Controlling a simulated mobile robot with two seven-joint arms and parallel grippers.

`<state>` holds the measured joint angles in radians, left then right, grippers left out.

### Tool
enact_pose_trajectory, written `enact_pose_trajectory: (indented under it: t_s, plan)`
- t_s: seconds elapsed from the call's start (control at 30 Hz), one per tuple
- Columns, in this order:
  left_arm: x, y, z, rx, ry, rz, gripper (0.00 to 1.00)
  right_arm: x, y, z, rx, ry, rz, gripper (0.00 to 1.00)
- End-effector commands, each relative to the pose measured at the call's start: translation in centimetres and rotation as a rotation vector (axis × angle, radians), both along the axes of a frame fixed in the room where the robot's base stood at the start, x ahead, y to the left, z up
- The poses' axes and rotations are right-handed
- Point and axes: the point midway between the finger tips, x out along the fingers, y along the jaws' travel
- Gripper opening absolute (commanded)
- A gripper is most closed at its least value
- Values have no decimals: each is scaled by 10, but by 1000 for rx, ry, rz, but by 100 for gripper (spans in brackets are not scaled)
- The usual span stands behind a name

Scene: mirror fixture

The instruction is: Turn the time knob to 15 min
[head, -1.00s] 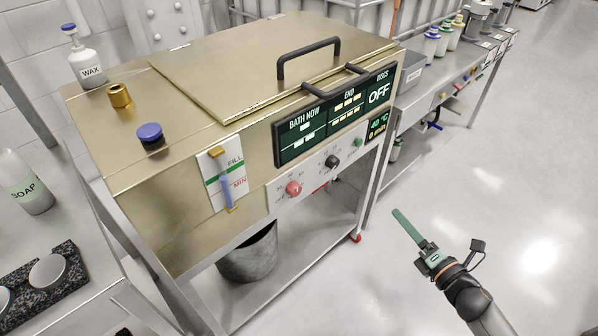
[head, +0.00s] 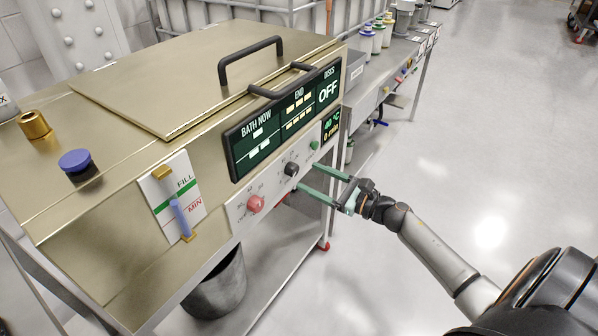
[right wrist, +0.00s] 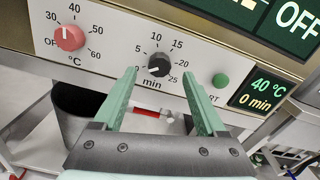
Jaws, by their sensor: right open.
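The time knob is a small black dial marked "min" on the panel; it shows in the head view (head: 291,169) and in the right wrist view (right wrist: 159,64). Printed numbers 5 to 25 run around it, with 15 at its upper right. A pale mark shows on the knob's lower left. The display (right wrist: 257,94) reads 40 °C and 0 min. My right gripper (head: 308,177) is open in front of the panel. In the right wrist view its green fingers (right wrist: 160,74) stand on either side of the knob, apparently short of gripping it. My left gripper is out of view.
A red temperature knob (right wrist: 70,38) is left of the time knob and a green start button (right wrist: 220,80) is right. A black lid handle (head: 250,62) stands above. A grey bucket (head: 215,290) is below the tank.

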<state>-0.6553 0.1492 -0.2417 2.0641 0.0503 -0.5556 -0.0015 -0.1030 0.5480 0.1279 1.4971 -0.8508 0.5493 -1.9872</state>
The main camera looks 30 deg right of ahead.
Motion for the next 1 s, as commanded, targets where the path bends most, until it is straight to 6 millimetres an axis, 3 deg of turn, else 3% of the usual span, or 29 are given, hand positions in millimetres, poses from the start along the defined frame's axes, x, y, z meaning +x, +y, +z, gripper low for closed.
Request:
enact_pose_trajectory:
  t_s: [0.1, 0.3, 0.7, 1.0]
  plan:
    - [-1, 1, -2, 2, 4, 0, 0, 19, 7, 1, 2, -3, -1, 74]
    - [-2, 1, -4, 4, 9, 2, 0, 37, 15, 0, 2, 0, -1, 74]
    - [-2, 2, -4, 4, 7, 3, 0, 42, 18, -1, 3, 1, -1, 74]
    - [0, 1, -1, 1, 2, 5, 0, 42, 18, 0, 3, 1, -1, 40]
